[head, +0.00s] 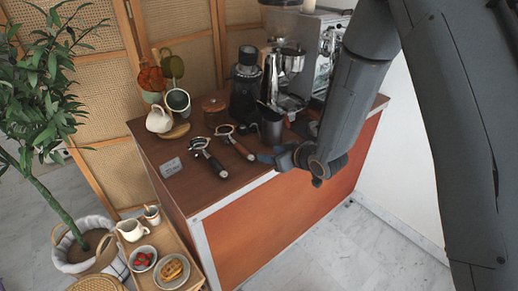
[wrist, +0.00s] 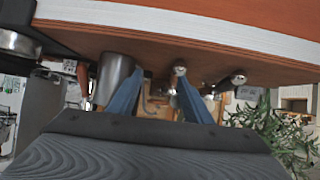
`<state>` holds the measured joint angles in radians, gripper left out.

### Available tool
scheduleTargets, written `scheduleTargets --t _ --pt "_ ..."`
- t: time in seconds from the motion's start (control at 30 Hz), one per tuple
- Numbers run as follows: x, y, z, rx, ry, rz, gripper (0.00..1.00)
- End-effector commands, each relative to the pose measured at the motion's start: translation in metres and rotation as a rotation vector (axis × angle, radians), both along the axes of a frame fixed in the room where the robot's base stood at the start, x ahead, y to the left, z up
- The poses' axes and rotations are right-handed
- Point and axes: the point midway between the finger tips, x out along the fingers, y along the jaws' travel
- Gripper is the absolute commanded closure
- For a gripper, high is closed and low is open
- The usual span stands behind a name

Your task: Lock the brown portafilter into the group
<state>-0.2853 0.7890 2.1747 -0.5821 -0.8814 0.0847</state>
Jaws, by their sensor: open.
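The brown portafilter (head: 240,149) lies on the wooden counter, its metal basket end toward the back and its brown handle toward the front edge. My gripper (head: 268,158) is open and empty at the front edge, just right of that handle and apart from it. In the wrist view, which looks upside down, the blue fingers (wrist: 160,95) are spread, and the handle end (wrist: 180,68) that is likely the brown one shows between them, farther off. The espresso machine (head: 328,48) stands at the back right; my arm hides part of it, and I cannot make out the group clearly.
A black-handled portafilter (head: 207,156) lies left of the brown one. A dark metal pitcher (head: 271,127) stands behind my gripper; it also shows in the wrist view (wrist: 112,78). A black grinder (head: 244,84), a small sign (head: 171,167) and cups (head: 158,120) stand farther back or left.

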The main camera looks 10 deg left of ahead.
Motion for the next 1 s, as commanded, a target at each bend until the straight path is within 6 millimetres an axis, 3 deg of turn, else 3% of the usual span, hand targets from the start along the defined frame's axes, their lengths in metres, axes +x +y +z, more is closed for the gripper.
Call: scheduleTargets --t 0.1,0.27,1.0 --pt "-0.009 0.027 0.001 0.060 -0.029 0.064 0.55" --pt "-0.011 0.041 0.000 0.093 -0.047 0.095 0.55" --pt "0.033 0.095 -0.034 0.092 -0.046 0.092 0.55"
